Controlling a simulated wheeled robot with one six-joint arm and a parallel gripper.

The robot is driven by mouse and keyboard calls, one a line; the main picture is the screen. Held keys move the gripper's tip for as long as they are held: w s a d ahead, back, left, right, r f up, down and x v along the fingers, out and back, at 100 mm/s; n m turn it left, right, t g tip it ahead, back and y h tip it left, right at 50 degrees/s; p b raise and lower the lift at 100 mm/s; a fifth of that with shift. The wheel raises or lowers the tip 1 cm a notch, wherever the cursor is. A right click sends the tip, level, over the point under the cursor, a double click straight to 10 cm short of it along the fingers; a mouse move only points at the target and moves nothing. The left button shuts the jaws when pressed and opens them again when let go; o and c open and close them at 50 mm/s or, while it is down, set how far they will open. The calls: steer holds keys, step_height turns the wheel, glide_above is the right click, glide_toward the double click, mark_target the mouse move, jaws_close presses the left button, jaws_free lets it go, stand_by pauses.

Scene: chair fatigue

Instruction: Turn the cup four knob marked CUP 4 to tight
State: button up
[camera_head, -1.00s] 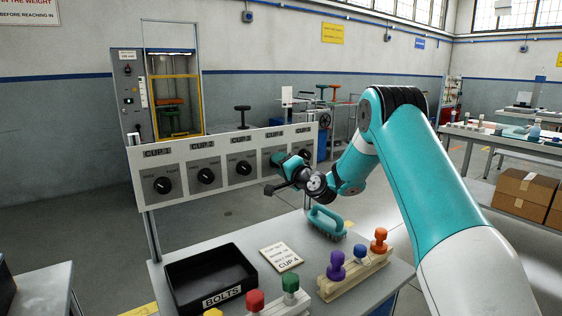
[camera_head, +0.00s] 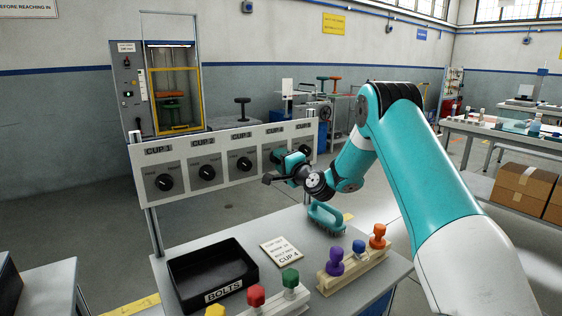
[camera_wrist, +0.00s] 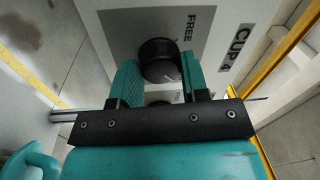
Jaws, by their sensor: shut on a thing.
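The CUP 4 knob (camera_wrist: 158,60) is a round black knob on a grey plate. In the wrist view it sits between the two teal fingers of my gripper (camera_wrist: 160,78), which is shut on it. The CUP 4 label (camera_wrist: 237,50) and the word FREE (camera_wrist: 187,23) show beside it; the TIGHT marking is hidden or unreadable here. A small pale mark shows on the knob, but its exact setting is unclear. In the head view my gripper (camera_head: 280,160) is at the fourth plate of the white panel (camera_head: 225,165) and hides that knob.
Other black knobs, CUP 1 (camera_head: 164,182), CUP 2 (camera_head: 207,172) and CUP 3 (camera_head: 244,164), are left of my gripper. Below stand a black BOLTS tray (camera_head: 210,266), a CUP 4 card (camera_head: 282,252), a teal brush (camera_head: 325,217) and coloured handles on wooden blocks (camera_head: 350,270).

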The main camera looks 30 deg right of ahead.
steer(key=o, duration=0.9)
steer(key=s+b, duration=0.3)
steer(key=s, duration=0.2)
steer(key=s+f+b, duration=0.1)
steer(key=s+b, duration=0.2)
steer(key=s, duration=0.3)
steer(key=s+b, duration=0.3)
steer(key=s, duration=0.3)
steer(key=shift+s+d+f, duration=0.2)
steer(key=shift+d+f, duration=0.1)
